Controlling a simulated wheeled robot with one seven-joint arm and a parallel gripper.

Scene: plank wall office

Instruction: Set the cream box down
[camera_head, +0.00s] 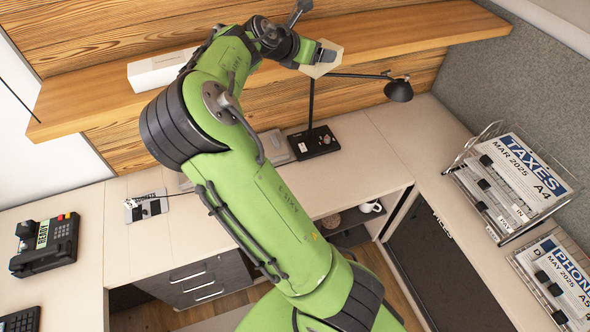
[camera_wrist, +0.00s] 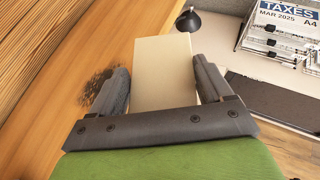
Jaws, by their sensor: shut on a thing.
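The cream box (camera_wrist: 162,65) is between the two fingers of my gripper (camera_wrist: 163,84) in the wrist view, with a finger on each side. In the head view the cream box (camera_head: 321,65) shows small at the end of my arm, partly hidden by my gripper (camera_head: 324,55). It is held at the wooden wall shelf (camera_head: 400,37), near the shelf's front edge. In the wrist view the wood lies to the left of the box, with a dark shadow by the left finger. I cannot tell whether the box touches the shelf.
A white box (camera_head: 157,71) sits on the shelf's left part. A black desk lamp (camera_head: 398,90) stands below, its head right of my gripper. Below are a desk with a black phone (camera_head: 45,243) and paper trays (camera_head: 510,180). The shelf's right part is clear.

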